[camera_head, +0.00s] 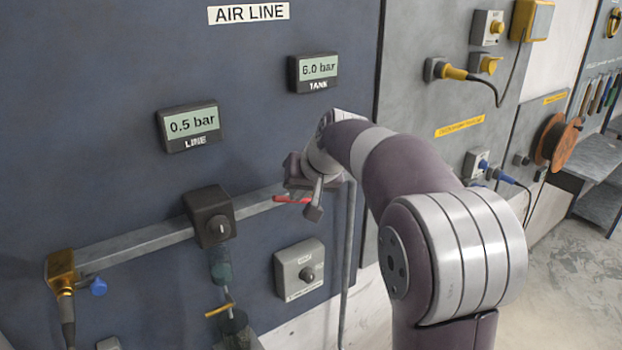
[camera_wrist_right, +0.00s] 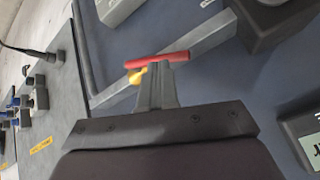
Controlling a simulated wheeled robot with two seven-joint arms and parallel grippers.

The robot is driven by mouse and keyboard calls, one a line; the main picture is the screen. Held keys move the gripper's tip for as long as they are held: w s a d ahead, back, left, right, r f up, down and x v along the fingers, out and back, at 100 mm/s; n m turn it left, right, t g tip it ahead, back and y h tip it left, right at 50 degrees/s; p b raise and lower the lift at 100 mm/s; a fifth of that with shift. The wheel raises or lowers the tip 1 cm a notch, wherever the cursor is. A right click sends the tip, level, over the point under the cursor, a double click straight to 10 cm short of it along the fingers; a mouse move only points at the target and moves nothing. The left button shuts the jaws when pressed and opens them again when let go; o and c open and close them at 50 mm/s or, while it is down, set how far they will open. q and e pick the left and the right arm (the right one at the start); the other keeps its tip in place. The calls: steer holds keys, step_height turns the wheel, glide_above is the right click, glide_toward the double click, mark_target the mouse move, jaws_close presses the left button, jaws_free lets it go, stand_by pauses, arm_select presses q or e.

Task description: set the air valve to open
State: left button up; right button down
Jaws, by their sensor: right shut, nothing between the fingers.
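The air valve's red lever (camera_head: 291,199) shows by the right part of the grey air pipe (camera_head: 150,238), partly hidden by my right gripper. In the right wrist view the red lever (camera_wrist_right: 157,60) lies at a slight angle to the pipe, with a yellow part (camera_wrist_right: 137,77) behind it. My right gripper (camera_head: 314,210) is shut and empty. In the wrist view its closed fingertips (camera_wrist_right: 159,70) are right at the lever; whether they touch it I cannot tell. The LINE display (camera_head: 192,124) reads 0.5 bar and the TANK display (camera_head: 317,69) reads 6.0 bar. My left gripper is out of view.
A black block with a knob (camera_head: 209,215) sits on the pipe to the left. A grey box with a knob (camera_head: 300,271) is below the valve. A brass fitting (camera_head: 61,268) ends the pipe at left. Yellow plugs and cables (camera_head: 452,72) are on the panel to the right.

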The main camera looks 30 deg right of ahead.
steer(key=shift+w+a+f, duration=0.35)
steer(key=shift+w+f, duration=0.1)
steer(key=shift+w, duration=0.25)
steer(key=shift+s, duration=0.1)
steer(key=shift+f, duration=0.2)
steer(key=a+f+b, duration=0.1)
steer(key=b, duration=0.1)
steer(key=a+f+h+b, duration=0.1)
steer(key=b, duration=0.1)
steer(key=shift+s+f+n, duration=0.15)
steer(key=shift+f+n, duration=0.15)
steer(key=shift+f, duration=0.1)
